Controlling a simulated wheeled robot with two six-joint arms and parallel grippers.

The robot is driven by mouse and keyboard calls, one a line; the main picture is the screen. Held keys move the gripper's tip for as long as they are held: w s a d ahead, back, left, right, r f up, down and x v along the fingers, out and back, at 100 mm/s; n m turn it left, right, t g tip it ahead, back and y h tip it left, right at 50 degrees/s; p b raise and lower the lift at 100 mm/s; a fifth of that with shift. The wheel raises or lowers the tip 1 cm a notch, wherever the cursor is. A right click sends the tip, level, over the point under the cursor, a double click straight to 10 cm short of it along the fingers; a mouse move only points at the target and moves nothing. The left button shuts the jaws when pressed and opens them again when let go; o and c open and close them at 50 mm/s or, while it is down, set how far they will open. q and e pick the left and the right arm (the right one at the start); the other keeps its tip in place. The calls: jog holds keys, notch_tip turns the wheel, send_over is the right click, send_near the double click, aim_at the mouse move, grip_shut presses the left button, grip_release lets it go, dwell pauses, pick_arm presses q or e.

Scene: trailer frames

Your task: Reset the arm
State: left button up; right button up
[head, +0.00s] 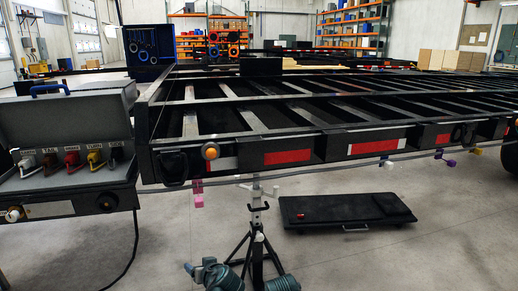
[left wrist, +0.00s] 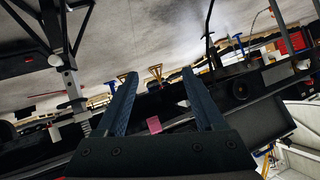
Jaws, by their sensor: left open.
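My left gripper (left wrist: 160,74) shows in the left wrist view with its two dark fingers wide apart. Nothing is gripped between the fingertips. A pink block (left wrist: 153,124) appears between the fingers, near their base in the picture; its distance from them is hard to tell. Grey-green parts of my arms show at the bottom edge of the head view, near the foot of a tripod stand (head: 257,217). Fingers of the left gripper cannot be made out clearly there. My right gripper is not in view.
A black trailer frame (head: 225,165) spans the head view, with pink (head: 198,194) and purple (head: 452,163) pieces hanging below. A grey box with labelled connectors (head: 72,159) stands at left. A black creeper (head: 343,210) lies on the floor. The floor at right is clear.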

pick_arm(q)
jog(key=s+d+f+m+g+h+p, duration=0.1)
jog(key=s+d+f+m+g+h, duration=0.3)
jog(key=s+d, duration=0.4)
jog(key=s+d+f+m+g+h+p, duration=0.15)
jog(key=s+d+f+m+g, duration=0.35)
jog(key=s, duration=0.5)
notch_tip(320, 180, up, 39)
jog(key=n+p, duration=0.1)
jog(key=p, duration=3.6)
jog(key=shift+w+d+g, duration=0.4)
jog(key=shift+d, duration=0.05)
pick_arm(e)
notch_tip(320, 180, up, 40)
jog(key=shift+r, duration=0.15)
pick_arm(q)
jog(key=shift+f, duration=0.1)
jog(key=shift+c, duration=0.3)
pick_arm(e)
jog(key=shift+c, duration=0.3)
